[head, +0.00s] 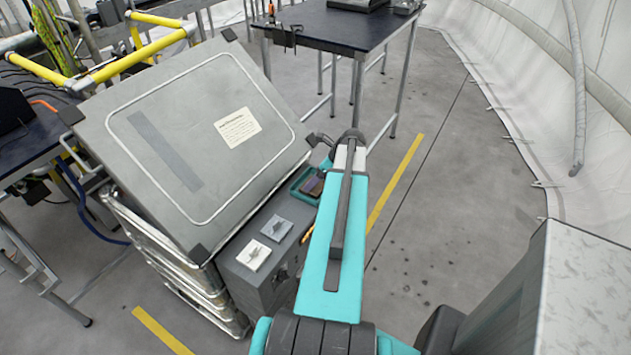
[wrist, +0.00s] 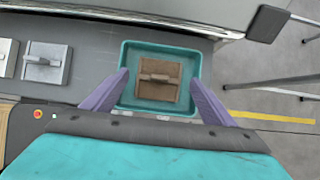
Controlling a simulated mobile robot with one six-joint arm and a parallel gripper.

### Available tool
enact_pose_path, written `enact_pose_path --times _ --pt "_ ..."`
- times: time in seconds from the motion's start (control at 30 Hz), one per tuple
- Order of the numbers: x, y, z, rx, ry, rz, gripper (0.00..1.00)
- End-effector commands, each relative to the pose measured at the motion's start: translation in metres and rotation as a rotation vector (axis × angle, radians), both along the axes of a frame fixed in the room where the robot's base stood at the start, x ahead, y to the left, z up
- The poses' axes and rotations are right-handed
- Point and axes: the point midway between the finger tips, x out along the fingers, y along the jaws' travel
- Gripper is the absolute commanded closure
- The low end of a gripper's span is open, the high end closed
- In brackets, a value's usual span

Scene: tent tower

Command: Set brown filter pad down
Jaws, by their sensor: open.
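The brown filter pad (wrist: 157,90), a square with a raised grip bar across its middle, lies inside a shallow teal tray (wrist: 190,54) in the wrist view. My gripper (wrist: 160,79) is open, with its two purple fingers spread on either side of the pad and apart from it. Nothing shows between the fingers except the pad and tray below them. In the head view the tray (head: 296,190) is partly hidden by my arm, and the fingers cannot be made out.
A pale pad (head: 254,255) and a grey pad (head: 277,228) lie on the same grey bench top (head: 236,268), left of the tray. A large tilted grey case lid (head: 195,140) rises beside the bench. A dark table (head: 335,30) stands behind. Floor at right is mostly clear.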

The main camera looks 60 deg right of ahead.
Motion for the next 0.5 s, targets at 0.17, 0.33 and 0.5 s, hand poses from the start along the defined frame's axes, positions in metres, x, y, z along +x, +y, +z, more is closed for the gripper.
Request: enact_pose_path --times 0.17,0.33,0.5 --pt "-0.012 0.000 0.018 -0.002 0.000 -0.001 0.21" --pt "-0.022 0.000 0.035 -0.001 0.000 -0.002 0.21" --pt "-0.032 0.000 0.052 -0.001 0.000 -0.002 0.21"
